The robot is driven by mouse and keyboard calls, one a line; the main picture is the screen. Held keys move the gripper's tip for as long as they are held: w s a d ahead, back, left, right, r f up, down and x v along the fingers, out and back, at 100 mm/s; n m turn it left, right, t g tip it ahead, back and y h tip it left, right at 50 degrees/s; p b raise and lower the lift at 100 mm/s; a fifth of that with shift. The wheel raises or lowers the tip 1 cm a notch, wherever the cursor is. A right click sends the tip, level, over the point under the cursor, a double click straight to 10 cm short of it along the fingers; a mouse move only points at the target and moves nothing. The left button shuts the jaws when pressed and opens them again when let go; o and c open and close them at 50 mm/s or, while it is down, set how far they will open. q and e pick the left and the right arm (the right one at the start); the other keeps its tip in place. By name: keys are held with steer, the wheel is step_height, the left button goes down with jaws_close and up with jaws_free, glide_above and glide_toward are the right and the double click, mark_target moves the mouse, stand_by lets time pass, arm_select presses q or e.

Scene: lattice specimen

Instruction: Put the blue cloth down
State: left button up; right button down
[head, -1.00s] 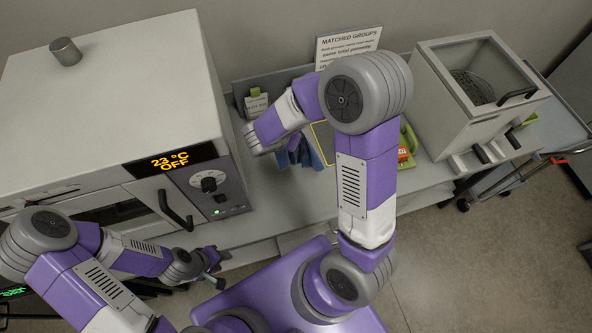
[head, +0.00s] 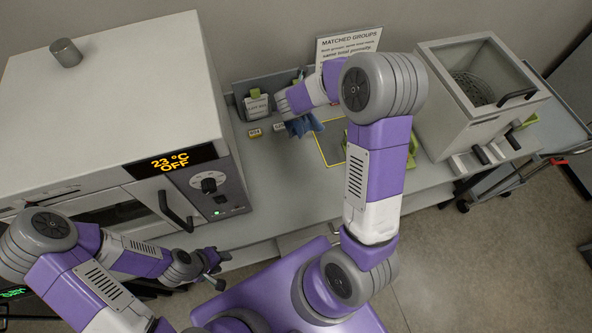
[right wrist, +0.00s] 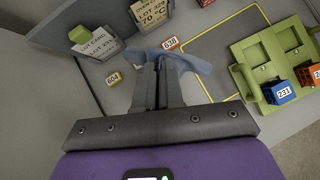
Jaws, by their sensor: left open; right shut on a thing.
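The blue cloth (head: 304,125) hangs crumpled from my right gripper (right wrist: 162,66) above the bench. In the right wrist view the cloth (right wrist: 186,57) shows at the fingertips and spreads to the right, and the jaws are shut on it. In the head view the right fingers are mostly hidden by the wrist, and I cannot tell exactly how high the cloth hangs. My left gripper (head: 219,277) is open and empty, low in front of the oven, far from the cloth.
A green rack (right wrist: 270,60) holds a blue block (right wrist: 280,92) and red blocks. A yellow outline (right wrist: 228,50) marks the bench beside it. Numbered tags (right wrist: 114,78) and (right wrist: 170,43) lie near the cloth. The oven (head: 110,90) is left; a lidded box (head: 480,85) is right.

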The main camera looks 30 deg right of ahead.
step_height(320, 180, down, 6)
steer(key=n+y, duration=0.1)
steer(key=n, duration=0.1)
steer(key=shift+t, duration=0.4)
steer(key=s+a+f, duration=0.4)
steer(key=s+f, duration=0.1)
steer(key=s, duration=0.1)
steer(key=s+a+f, duration=0.4)
steer(key=s+f, duration=0.1)
steer(key=s, duration=0.1)
steer(key=s+a+f, duration=0.4)
steer(key=s+f, duration=0.1)
steer(key=s, duration=0.2)
steer(key=shift+f, duration=0.25)
steer(key=c, duration=0.9)
jaws_free()
